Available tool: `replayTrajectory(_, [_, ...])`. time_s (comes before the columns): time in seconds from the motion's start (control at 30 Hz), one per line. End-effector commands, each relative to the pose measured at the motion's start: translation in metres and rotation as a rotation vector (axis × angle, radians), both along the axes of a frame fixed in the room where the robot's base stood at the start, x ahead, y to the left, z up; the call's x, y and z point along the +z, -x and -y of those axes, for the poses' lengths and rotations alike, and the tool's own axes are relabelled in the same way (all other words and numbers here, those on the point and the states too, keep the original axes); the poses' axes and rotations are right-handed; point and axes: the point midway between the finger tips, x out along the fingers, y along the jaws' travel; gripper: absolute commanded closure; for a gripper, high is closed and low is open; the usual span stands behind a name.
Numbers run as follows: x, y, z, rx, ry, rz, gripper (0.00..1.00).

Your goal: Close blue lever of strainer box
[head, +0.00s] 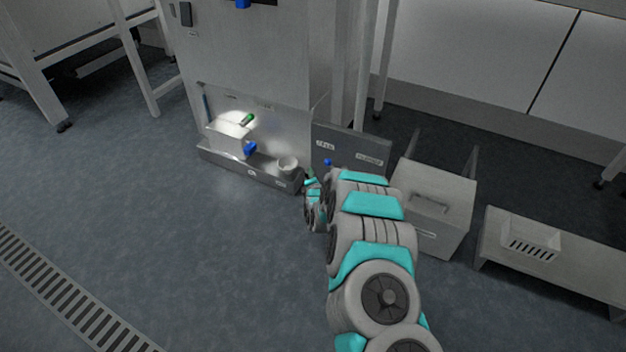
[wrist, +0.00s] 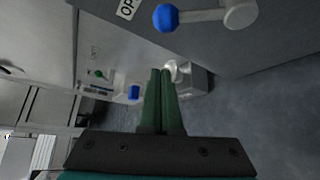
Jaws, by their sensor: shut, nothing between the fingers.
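A dark grey panel (head: 345,148) with two white labels stands right of the steel cabinet. A blue ball knob (head: 327,162) shows low on it, partly behind my arm. In the wrist view, the blue ball (wrist: 165,18) ends a pale lever arm with a round pivot (wrist: 240,13), close to a label (wrist: 128,8) reading "OP…", cut off by the frame. My gripper (wrist: 160,72) is shut and empty, its green fingers below the lever and apart from it in the picture. In the head view, my gripper (head: 310,183) is small and partly hidden by my arm.
Left of the panel, a low ledge (head: 225,160) carries a lit pale box (head: 228,135), another blue knob (head: 250,148), a green-ended part (head: 247,119) and a white cup (head: 288,164). A grey box (head: 435,195) and low bench (head: 560,265) stand right.

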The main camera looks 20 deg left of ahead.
Motion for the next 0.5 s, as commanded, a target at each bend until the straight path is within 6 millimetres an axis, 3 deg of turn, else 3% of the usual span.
replayTrajectory(0.27, [-0.009,-0.017,-0.010,0.001,0.002,0.000,1.00])
replayTrajectory(0.5, [0.005,-0.025,0.011,-0.002,-0.002,-0.002,1.00])
